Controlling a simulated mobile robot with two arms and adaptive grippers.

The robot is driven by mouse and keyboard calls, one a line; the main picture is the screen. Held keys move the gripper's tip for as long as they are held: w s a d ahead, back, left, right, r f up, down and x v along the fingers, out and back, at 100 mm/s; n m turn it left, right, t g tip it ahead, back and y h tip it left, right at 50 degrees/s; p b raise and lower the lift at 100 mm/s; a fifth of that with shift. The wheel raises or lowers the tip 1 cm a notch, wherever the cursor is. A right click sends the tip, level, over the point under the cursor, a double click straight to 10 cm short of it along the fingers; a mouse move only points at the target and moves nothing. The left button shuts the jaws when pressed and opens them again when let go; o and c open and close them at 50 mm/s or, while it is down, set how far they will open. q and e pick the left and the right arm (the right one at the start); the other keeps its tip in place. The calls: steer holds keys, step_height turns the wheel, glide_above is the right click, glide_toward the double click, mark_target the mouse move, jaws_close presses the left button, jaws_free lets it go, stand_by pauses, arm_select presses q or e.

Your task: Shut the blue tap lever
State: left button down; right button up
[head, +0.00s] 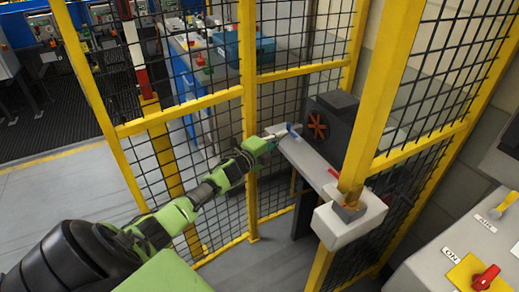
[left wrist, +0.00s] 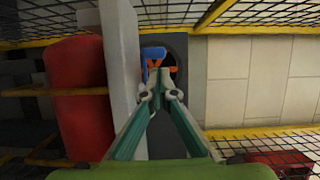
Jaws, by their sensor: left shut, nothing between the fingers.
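The blue tap lever (head: 292,130) stands on the far part of a pale beam beside the yellow fence post. My left gripper (head: 283,134) reaches to it from the left, its fingers shut and empty. In the left wrist view the blue lever (left wrist: 153,57) shows just beyond the shut fingertips of the left gripper (left wrist: 159,94), slightly to their left. The tips are at or very close to the lever; I cannot tell whether they touch it. The lever's lower part is partly hidden by the fingers. My right gripper is not in view.
An orange handwheel (head: 317,126) on a dark housing (head: 338,118) sits just right of the lever. A red lever (head: 334,173) is nearer on the pale beam (head: 309,163). Yellow posts and black mesh stand close around the arm. A panel with a red knob (head: 485,278) is at lower right.

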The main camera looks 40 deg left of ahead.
arm_select(q)
steer(key=s+a, duration=0.3)
steer(key=s, duration=0.6)
steer(key=s+d+f+n+g+y, duration=0.1)
steer(key=s+d+f+n+g, duration=0.15)
steer(key=s+f, duration=0.65)
steer(key=s+d+f+n+g+y, duration=0.1)
steer(key=s+f+n+g, duration=0.25)
steer(key=f, duration=1.15)
steer(key=s+d+f+n+g+y, duration=0.1)
steer(key=s+f+n+g, duration=0.3)
steer(key=f, duration=0.7)
steer(key=s+d+f+n+g, duration=0.2)
steer(key=s+d+f, duration=0.5)
steer(key=s, duration=0.5)
steer(key=s+d+f+n+g+h, duration=0.1)
steer(key=s+d+f, duration=0.5)
steer(key=s, duration=0.7)
steer(key=s+d+f+n+g+h, duration=0.1)
steer(key=s+d+f+n+g, duration=0.1)
steer(key=s+d+f, duration=0.5)
steer(key=s+d+g, duration=0.1)
steer(key=s, duration=0.4)
steer(key=shift+s+d+f+n+g, duration=0.15)
steer(key=shift+s+f+n+g, duration=0.15)
steer(key=shift+s+n+g, duration=0.1)
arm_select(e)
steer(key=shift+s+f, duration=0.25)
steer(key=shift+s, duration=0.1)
